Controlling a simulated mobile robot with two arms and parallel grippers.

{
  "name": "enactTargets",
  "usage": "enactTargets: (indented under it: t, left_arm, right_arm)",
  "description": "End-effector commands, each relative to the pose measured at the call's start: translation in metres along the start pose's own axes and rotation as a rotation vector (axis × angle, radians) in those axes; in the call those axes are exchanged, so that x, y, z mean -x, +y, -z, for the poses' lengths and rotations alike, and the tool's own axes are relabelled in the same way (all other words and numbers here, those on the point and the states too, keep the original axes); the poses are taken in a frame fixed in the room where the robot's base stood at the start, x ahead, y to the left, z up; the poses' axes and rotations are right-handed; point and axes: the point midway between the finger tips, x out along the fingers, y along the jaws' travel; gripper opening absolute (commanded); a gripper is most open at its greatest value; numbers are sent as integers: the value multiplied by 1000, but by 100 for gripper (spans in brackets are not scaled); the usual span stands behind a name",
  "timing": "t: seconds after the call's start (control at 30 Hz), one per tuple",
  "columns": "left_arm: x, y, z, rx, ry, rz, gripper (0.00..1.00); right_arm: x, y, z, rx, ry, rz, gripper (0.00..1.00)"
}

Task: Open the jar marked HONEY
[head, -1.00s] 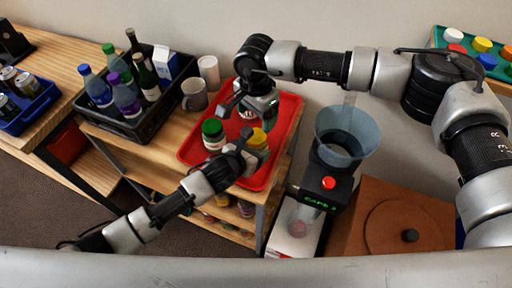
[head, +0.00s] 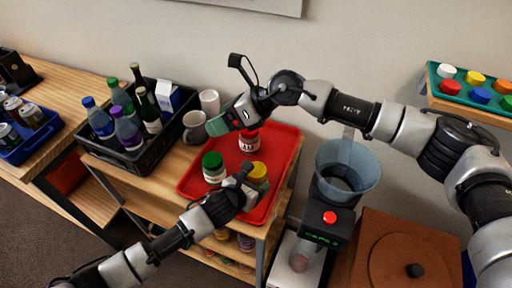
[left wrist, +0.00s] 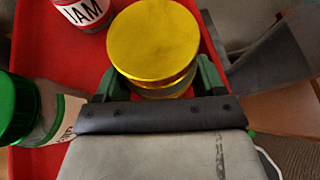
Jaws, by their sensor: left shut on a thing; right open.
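A jar with a yellow lid (head: 258,171) stands on the red tray; its label is hidden from me. In the left wrist view its yellow lid (left wrist: 154,42) is on top, with the glass body below it between the green fingers. My left gripper (head: 247,182) is shut on this jar from the front. A green-lidded jar (head: 213,168) stands to its left, its label not readable. A red-lidded jar marked JAM (head: 249,143) stands behind. My right gripper (head: 219,124) is open and empty, in the air at the tray's back left, near the mug.
The red tray (head: 285,150) lies on a wooden cart. A grey mug (head: 194,127), a white cup (head: 210,101) and a black crate (head: 100,148) of bottles stand to the left. A blender-like machine (head: 330,215) stands to the right.

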Motion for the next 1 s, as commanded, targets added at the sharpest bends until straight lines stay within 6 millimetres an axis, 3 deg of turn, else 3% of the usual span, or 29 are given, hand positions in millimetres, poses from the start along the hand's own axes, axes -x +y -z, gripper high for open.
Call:
enactTargets:
  t: [0.2,0.4,0.57,0.73,0.77,0.87,1.0]
  left_arm:
    - [0,1,1,0,3,-1,4]
    - [0,0,1,0,3,-1,4]
    - [0,0,1,0,3,-1,4]
    - [0,0,1,0,3,-1,4]
    - [0,0,1,0,3,-1,4]
    - [0,0,1,0,3,-1,4]
    - [0,0,2,0,3,-1,4]
  right_arm:
    - [6,0,-76,-742,-449,-149,81]
    - [27,-38,-113,-1508,-809,-326,81]
    - [38,-79,-105,-2130,-1076,-458,81]
    - [37,-110,-63,-2766,-1388,-537,81]
    - [35,-113,-53,2659,1342,499,81]
    - [29,-115,-16,2298,1216,362,81]
    - [19,-98,36,1823,1100,157,81]
